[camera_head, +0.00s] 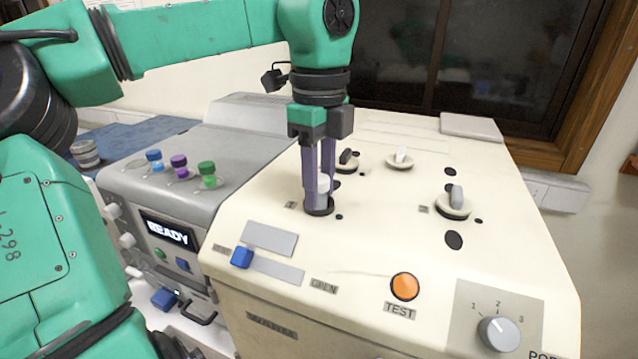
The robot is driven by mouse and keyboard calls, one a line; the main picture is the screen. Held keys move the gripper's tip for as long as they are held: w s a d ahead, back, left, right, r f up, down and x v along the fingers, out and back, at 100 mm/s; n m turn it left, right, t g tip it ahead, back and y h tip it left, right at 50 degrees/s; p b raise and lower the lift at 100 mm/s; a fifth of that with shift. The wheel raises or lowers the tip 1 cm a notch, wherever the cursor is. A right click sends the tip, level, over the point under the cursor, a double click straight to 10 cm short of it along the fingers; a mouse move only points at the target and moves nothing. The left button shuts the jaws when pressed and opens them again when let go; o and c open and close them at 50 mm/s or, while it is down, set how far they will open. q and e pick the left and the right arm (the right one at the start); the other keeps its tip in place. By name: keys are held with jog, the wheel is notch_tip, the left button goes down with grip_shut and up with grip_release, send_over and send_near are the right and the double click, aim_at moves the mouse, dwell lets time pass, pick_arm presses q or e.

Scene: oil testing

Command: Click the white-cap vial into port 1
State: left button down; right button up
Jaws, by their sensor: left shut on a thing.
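The white-cap vial (323,186) is upright between the two purple fingers of my left gripper (318,192). The gripper points straight down and is shut on the vial. The vial's lower end is at a dark round port (319,208) on the cream machine (380,240); the fingers hide much of it, and I cannot tell how deep it sits. My right gripper is not in view.
An orange TEST button (405,286) and a port dial (498,333) are in front.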

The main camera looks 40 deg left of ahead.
pick_arm(q)
jog(key=shift+s+f+b, duration=0.25)
jog(key=shift+f+b, duration=0.05)
jog(key=shift+f, duration=0.35)
jog(key=shift+c, duration=2.2)
grip_release()
jog(key=shift+w, duration=0.1)
jog(key=shift+r, duration=0.2)
notch_tip(320, 180, up, 8)
jog(key=shift+w+a+f+b, duration=0.1)
jog(key=shift+w+b, duration=0.05)
jog(key=shift+b, duration=0.2)
notch_tip(320, 180, up, 8)
jog(key=p, duration=0.4)
jog(key=shift+f+p, duration=0.15)
jog(key=shift+p, duration=0.15)
